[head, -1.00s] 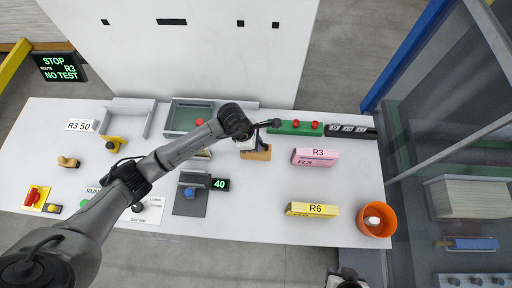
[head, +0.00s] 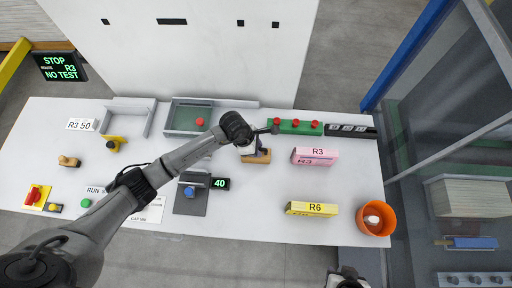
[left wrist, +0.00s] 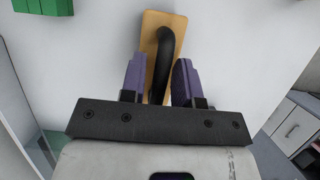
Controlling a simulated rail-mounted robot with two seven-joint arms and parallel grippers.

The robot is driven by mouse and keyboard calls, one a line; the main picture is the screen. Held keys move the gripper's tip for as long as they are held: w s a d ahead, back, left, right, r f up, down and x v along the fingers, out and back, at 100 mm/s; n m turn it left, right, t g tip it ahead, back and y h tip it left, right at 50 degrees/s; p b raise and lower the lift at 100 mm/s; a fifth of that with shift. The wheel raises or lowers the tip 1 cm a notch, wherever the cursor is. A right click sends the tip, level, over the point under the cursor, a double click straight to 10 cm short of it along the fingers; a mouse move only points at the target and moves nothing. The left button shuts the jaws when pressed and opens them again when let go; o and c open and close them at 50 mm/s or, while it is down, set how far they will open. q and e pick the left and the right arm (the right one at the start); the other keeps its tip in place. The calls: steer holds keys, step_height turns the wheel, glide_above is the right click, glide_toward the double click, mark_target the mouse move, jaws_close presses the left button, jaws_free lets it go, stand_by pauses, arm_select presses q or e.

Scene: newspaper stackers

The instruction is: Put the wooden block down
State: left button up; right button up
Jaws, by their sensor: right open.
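The wooden block (head: 262,157) is a light tan plate with a black curved handle. It lies on the white table near the middle, in front of the green button bar. In the left wrist view the block (left wrist: 152,24) shows with its handle (left wrist: 162,60) between the two purple fingers of my left gripper (left wrist: 160,82). The fingers stand apart, with narrow gaps beside the handle. In the head view my left arm and wrist hide part of the block. My right gripper (head: 348,281) is open at the bottom edge, away from the block.
A green bar (head: 298,127) with red buttons lies behind the block. A pink R3 bundle (head: 315,157), a yellow R6 bundle (head: 312,209) and an orange bin (head: 384,228) are to the right. The table between block and R6 is clear.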

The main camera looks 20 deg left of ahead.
arm_select(q)
steer(key=shift+o, duration=0.9)
steer(key=shift+r, duration=0.25)
steer(key=shift+a+r, duration=0.2)
steer(key=shift+r, duration=0.15)
steer(key=b+v, duration=0.1)
steer(key=v, duration=1)
steer(key=shift+s, duration=0.1)
